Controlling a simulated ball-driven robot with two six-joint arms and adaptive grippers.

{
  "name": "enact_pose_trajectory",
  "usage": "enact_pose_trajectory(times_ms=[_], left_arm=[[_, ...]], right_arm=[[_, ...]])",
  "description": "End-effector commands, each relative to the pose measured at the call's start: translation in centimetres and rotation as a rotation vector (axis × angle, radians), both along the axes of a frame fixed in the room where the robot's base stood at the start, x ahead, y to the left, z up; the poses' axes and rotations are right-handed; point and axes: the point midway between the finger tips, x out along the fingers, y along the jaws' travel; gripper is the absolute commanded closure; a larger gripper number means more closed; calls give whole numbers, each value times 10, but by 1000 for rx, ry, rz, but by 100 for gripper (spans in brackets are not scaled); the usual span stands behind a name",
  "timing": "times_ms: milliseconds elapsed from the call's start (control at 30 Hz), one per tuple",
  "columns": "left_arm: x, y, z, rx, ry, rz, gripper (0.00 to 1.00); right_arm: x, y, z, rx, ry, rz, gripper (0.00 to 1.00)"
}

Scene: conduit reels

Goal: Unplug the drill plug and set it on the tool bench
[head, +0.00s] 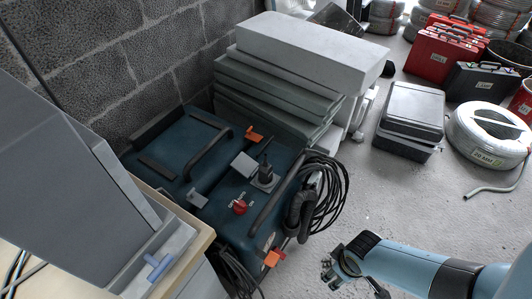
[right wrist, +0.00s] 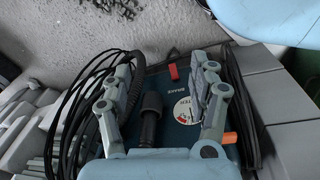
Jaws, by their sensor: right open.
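A black plug (head: 265,173) stands upright in a socket on top of a dark blue machine (head: 190,150). In the right wrist view the black plug (right wrist: 150,112) shows between my right gripper's fingers in the picture. My right gripper (head: 343,266) is open and empty, above the floor to the right of the machine and apart from the plug in the head view. Its two fingers (right wrist: 163,85) are spread in the wrist view. A wood-edged bench (head: 188,262) is at lower left. My left gripper is not in view.
A coil of black cable (head: 330,195) hangs at the machine's right side. Grey slabs (head: 285,85) are stacked behind it. A grey case (head: 412,112) stands on the floor.

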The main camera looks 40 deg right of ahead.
Motion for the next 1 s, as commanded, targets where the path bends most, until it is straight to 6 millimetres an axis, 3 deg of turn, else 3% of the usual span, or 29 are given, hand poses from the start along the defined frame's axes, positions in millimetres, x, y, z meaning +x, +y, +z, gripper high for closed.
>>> enact_pose_trajectory(times_ms=[33, 100, 300, 633, 1000], left_arm=[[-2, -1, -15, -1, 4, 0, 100], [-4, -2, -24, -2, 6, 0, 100], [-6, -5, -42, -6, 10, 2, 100], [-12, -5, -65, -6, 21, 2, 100], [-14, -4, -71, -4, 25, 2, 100]], right_arm=[[38, 0, 3, -1, -14, 15, 39], [75, 1, 19, -1, -12, 36, 39], [144, 4, 65, 3, -10, 87, 39], [203, 10, 134, 5, -7, 155, 39], [285, 5, 147, 34, 64, 249, 39]])
